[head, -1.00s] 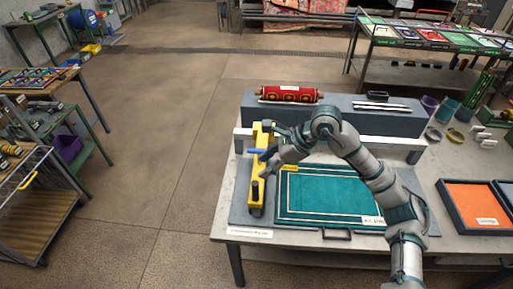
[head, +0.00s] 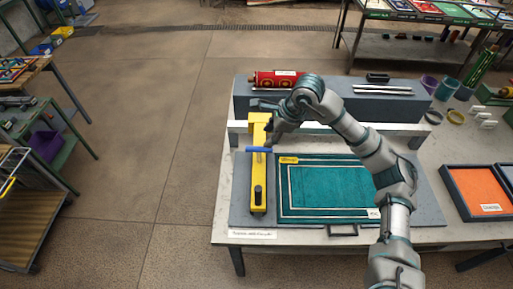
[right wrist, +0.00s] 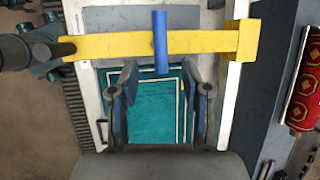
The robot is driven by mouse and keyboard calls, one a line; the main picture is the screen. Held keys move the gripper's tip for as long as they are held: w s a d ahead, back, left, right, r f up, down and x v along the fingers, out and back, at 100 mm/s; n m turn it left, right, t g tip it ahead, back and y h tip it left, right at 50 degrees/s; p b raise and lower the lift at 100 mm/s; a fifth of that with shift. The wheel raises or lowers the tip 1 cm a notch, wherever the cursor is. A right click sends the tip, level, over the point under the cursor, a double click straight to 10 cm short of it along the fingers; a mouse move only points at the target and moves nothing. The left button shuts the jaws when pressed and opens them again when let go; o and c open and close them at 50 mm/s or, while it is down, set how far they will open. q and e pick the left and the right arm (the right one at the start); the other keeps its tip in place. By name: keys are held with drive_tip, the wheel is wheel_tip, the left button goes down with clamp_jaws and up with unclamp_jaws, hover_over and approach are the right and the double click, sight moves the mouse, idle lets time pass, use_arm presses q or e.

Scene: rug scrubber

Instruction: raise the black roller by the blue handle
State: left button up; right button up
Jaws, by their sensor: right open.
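A yellow arm (head: 257,170) lies front to back on the left of the grey bed, and it crosses the top of the right wrist view (right wrist: 105,45). The blue handle (head: 259,150) sits across it and shows upright in the right wrist view (right wrist: 160,42). A black cylindrical part (head: 258,194) stands at the arm's near end; I cannot tell whether this is the black roller. My right gripper (head: 271,136) is open and empty above the bed by the handle. In the right wrist view its fingers (right wrist: 161,84) are spread below the handle's lower end. My left gripper is out of view.
A teal rug (head: 330,188) lies on the bed, right of the yellow arm. A red rolled rug (head: 276,78) and metal rods rest on the grey ledge (head: 335,102) behind. An orange tray (head: 478,190) is at the right.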

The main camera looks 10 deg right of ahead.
sight(256, 148)
drive_tip(key=x, duration=1)
drive_tip(key=shift+w+a+p, duration=0.1)
drive_tip(key=shift+a+p, duration=0.2)
drive_tip(key=shift+w+d+f, duration=0.1)
drive_tip(key=shift+w+f, duration=0.1)
drive_tip(key=shift+f, duration=0.15)
clamp_jaws()
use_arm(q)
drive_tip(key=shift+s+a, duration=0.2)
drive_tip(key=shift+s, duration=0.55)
use_arm(e)
drive_tip(key=shift+r, duration=0.1)
